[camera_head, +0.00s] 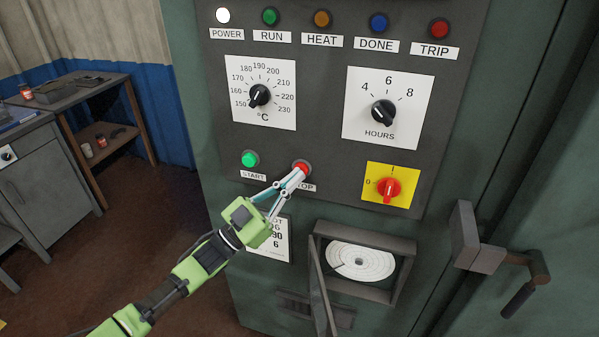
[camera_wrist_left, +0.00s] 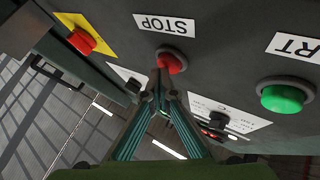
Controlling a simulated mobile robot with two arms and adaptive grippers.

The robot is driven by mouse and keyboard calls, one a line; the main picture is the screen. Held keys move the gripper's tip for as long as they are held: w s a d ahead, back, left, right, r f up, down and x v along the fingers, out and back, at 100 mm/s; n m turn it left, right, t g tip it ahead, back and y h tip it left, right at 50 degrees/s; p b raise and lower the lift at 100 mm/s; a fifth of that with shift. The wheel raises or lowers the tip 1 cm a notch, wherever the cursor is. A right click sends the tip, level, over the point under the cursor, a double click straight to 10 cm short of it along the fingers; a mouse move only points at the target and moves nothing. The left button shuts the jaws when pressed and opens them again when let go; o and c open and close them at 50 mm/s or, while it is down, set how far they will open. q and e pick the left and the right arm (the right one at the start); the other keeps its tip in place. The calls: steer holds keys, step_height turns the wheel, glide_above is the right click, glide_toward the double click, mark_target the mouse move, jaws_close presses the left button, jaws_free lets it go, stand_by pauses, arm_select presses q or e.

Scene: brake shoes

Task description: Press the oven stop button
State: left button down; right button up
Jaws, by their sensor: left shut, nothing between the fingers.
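The red stop button (camera_head: 301,167) is on the lower part of the dark oven panel (camera_head: 330,150), above a label partly hidden by my left gripper (camera_head: 297,178). The gripper is shut and empty. Its fingertips are at the lower edge of the stop button and look to be touching it or very close. In the left wrist view the stop button (camera_wrist_left: 171,61) is just beyond the closed fingertips (camera_wrist_left: 160,72), which overlap its edge. I cannot tell whether the button is pushed in. My right gripper is not in view.
The green start button (camera_head: 250,159) is left of the stop button, and a red rotary switch (camera_head: 388,188) on a yellow plate is to the right. Below are an open chart recorder box (camera_head: 361,262) and a door handle (camera_head: 480,256). The white POWER lamp (camera_head: 223,15) is lit.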

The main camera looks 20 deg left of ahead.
arm_select(q)
steer(key=shift+w, duration=0.2)
stand_by(0.4)
steer(key=shift+w+b, duration=0.15)
steer(key=shift+b, duration=0.3)
steer(key=shift+a+r, duration=0.1)
stand_by(0.3)
steer(key=s+p, duration=0.3)
steer(key=s, duration=0.3)
stand_by(0.4)
